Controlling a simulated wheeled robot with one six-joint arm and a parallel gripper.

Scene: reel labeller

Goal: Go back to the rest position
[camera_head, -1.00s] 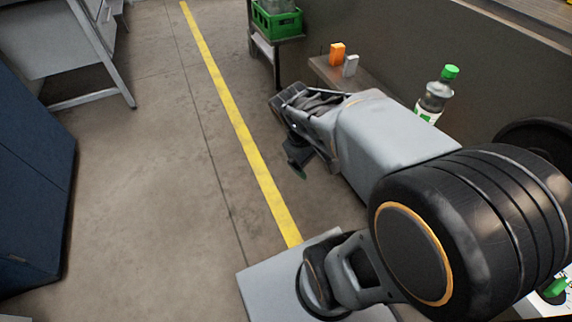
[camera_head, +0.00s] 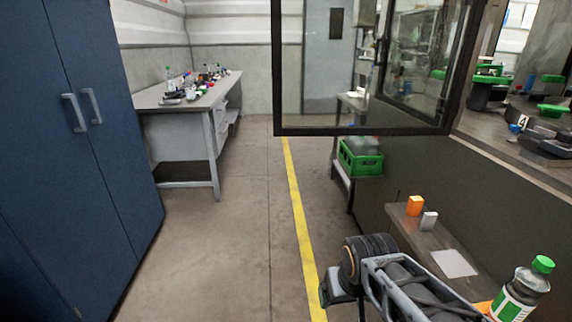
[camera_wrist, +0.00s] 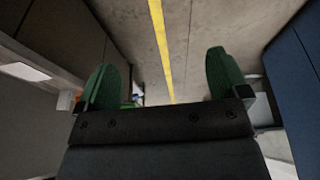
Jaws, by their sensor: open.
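My gripper (camera_wrist: 165,79) shows in the wrist view with its two green fingers wide apart and nothing between them. Beyond the fingers lie the floor and the yellow line (camera_wrist: 161,40). In the head view my arm (camera_head: 400,285) is at the bottom right, beside the low brown shelf (camera_head: 432,238). The gripper's fingers cannot be made out in the head view.
On the shelf stand an orange box (camera_head: 415,206), a grey box (camera_head: 429,221) and a green-capped bottle (camera_head: 522,290). A green crate (camera_head: 361,160) is behind. A blue cabinet (camera_head: 75,150) and a workbench (camera_head: 195,100) stand left. The floor between is clear.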

